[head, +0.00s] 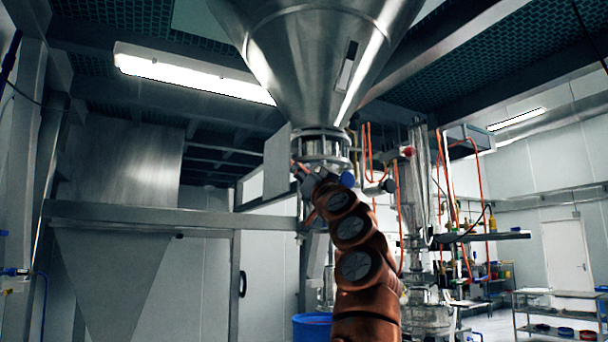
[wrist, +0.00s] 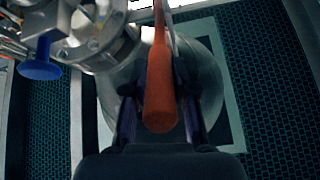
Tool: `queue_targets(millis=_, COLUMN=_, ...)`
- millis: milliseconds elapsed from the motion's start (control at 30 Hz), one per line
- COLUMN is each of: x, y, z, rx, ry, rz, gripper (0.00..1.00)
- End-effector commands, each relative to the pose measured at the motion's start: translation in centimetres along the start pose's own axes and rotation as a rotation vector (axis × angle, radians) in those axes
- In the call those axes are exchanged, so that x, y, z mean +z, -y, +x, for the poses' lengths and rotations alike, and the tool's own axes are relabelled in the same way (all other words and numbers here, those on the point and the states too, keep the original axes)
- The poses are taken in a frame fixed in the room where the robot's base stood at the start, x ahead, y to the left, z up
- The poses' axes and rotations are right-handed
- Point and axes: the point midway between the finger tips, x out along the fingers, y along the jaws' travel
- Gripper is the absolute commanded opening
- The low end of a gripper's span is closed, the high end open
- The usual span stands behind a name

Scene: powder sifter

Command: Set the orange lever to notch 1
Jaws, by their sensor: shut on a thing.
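The orange lever (wrist: 161,88) runs down the middle of the wrist view, its thick handle end between the two fingers. My gripper (wrist: 160,110) is shut on this handle. In the head view my gripper (head: 306,176) is small, just under the bottom of the big steel hopper (head: 318,50), and my own arm covers part of it. The lever cannot be made out clearly there. The notches cannot be seen in either view, so I cannot tell which one the lever is at.
A blue knob (wrist: 40,68) on the valve body (wrist: 95,30) is left of the lever in the wrist view. A steel crossbeam (head: 150,216) runs left of my arm. A blue drum (head: 312,326) stands below. Shelves (head: 555,312) are far right.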

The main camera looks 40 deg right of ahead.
Motion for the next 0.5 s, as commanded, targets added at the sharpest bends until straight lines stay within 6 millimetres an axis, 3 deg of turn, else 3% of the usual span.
queue_targets(millis=467, x=0.55, y=-0.05, z=-0.11, rx=-0.003, ry=-0.007, rz=-0.002, gripper=0.00)
queue_targets(millis=500, x=0.56, y=-0.04, z=-0.10, rx=-0.003, ry=-0.007, rz=-0.002, gripper=0.30)
